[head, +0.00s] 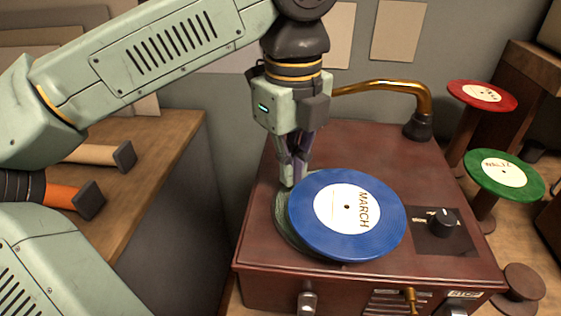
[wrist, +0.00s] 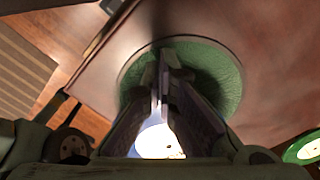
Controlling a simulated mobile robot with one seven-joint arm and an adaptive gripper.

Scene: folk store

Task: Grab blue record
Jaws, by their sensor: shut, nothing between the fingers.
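The blue record (head: 381,228), with a cream label reading MARCH, rests on the brown record player (head: 262,239), over its green turntable mat (head: 284,228). It sits off to the right of the mat, whose left edge shows. My gripper (head: 292,183) points down at the record's back left edge, its fingers shut and empty. I cannot tell whether the fingertips touch the record. In the wrist view the closed fingertips (wrist: 164,56) are over the green mat (wrist: 222,75), and part of the record's pale label (wrist: 155,142) shows between the fingers.
A brass tonearm (head: 385,84) arches behind my gripper. A black knob (head: 443,222) is on the player's right. A red record (head: 482,95) and a green record (head: 506,175) sit on stands at right. A wooden counter (head: 150,165) is at left.

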